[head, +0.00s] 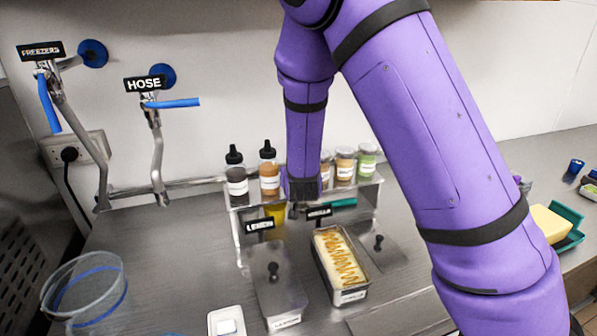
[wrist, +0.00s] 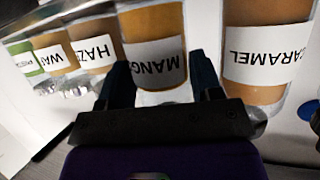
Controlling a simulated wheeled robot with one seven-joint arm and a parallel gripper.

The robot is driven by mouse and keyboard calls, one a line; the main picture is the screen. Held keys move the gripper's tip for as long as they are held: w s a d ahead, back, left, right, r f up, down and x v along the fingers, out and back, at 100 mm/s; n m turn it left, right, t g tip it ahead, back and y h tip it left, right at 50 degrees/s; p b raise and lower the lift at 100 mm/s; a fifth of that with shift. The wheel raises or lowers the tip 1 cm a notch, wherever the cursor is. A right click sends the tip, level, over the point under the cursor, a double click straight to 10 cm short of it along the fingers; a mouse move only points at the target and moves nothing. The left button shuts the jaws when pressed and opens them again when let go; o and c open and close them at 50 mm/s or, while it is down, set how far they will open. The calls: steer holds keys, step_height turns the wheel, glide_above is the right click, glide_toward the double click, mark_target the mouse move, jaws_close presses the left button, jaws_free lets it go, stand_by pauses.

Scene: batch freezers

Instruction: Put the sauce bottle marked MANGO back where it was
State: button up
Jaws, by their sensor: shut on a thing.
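The sauce bottle marked MANGO (wrist: 152,22) is orange with a white label, shown upside down in the wrist view. My gripper (wrist: 163,82) is shut on it, one dark finger on each side. In the head view my gripper (head: 300,188) is at the raised shelf (head: 352,192), and the arm hides the MANGO bottle. The CARAMEL bottle (wrist: 262,15) is close on one side of it and also shows in the head view (head: 269,172). The jar marked HAZ… (wrist: 92,45) is on the other side. I cannot tell whether the MANGO bottle's base touches the shelf.
A dark sauce bottle (head: 236,180) stands left of the caramel. Several topping jars, one green (head: 367,165), stand to the right. Below are a lidded LEMON pan (head: 275,290) and an open pan (head: 345,295) with zigzag sauce. A clear bucket (head: 85,300) is front left.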

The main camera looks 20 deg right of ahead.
steer(key=o, duration=0.7)
steer(key=shift+c, duration=0.2)
steer(key=shift+s+r, duration=0.15)
steer(key=v, duration=1.1)
steer(key=shift+s+a, duration=0.15)
steer(key=shift+s, duration=0.2)
steer(key=shift+r, duration=0.15)
